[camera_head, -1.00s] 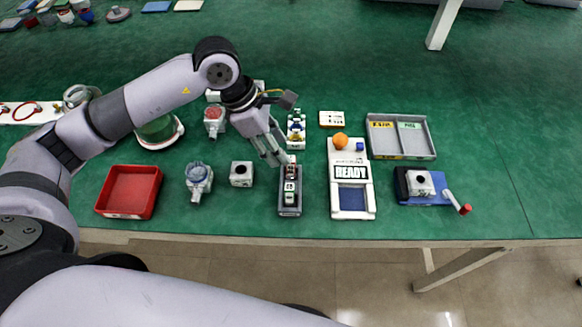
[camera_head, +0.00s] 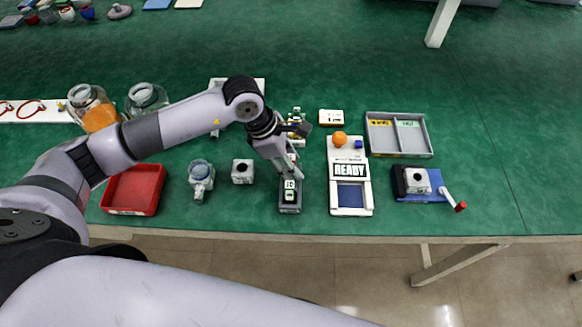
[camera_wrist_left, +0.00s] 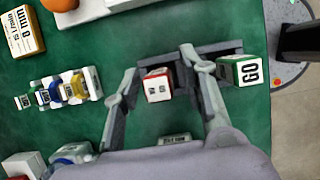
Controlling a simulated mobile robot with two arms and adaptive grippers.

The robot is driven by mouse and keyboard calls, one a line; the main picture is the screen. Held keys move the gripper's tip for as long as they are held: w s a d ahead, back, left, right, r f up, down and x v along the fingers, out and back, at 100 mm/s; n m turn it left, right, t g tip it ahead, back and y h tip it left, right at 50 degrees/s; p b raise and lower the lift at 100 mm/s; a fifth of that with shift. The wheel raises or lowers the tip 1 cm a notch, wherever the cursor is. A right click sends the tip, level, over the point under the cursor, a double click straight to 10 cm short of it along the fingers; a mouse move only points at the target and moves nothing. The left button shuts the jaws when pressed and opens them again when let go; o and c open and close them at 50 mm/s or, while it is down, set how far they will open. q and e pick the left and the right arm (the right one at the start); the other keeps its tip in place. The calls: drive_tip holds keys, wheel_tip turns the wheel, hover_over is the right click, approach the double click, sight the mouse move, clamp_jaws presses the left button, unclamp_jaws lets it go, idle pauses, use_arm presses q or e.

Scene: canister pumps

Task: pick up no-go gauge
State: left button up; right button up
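A grey gauge holder (camera_head: 290,209) stands near the front edge of the green bench, with white blocks in it. In the left wrist view, a white block with red edges (camera_wrist_left: 157,85), apparently the no-go gauge, lies between my left gripper's fingers. The green-edged GO gauge (camera_wrist_left: 250,72) is just outside the right-hand finger. In the head view my left gripper (camera_head: 294,172) reaches down at the holder's far end and hides the red-edged block. My right gripper is out of view.
Left of the holder are a small white block (camera_head: 242,171), a pump unit (camera_head: 201,180) and a red tray (camera_head: 134,190). Right are a READY board (camera_head: 350,195), a crank fixture (camera_head: 417,184) and a grey two-part tray (camera_head: 402,152). Far right bench is clear.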

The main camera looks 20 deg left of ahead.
use_arm(q)
clamp_jaws()
drive_tip(key=shift+r, duration=0.1)
idle(0.5)
